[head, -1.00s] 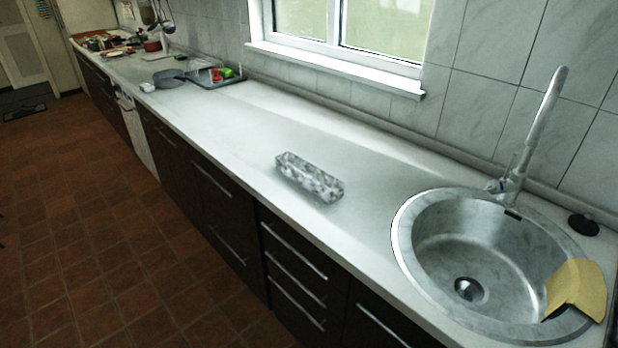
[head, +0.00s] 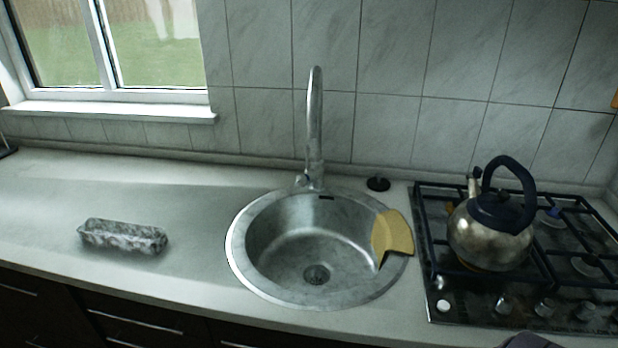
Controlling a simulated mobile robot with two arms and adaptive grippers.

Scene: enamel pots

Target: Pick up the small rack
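A small grey, mottled, oblong tray-like thing (head: 122,237), which may be the small rack, sits on the pale counter at the left of the head view. It lies left of the sink, apart from other things, and nothing holds it. Neither of my grippers shows clearly in the head view.
A round steel sink (head: 318,286) with a tall tap (head: 315,130) is in the middle. A yellow cloth (head: 392,236) hangs over its right rim. A kettle (head: 490,238) stands on the gas hob (head: 450,308) at the right. The counter around the grey thing is clear.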

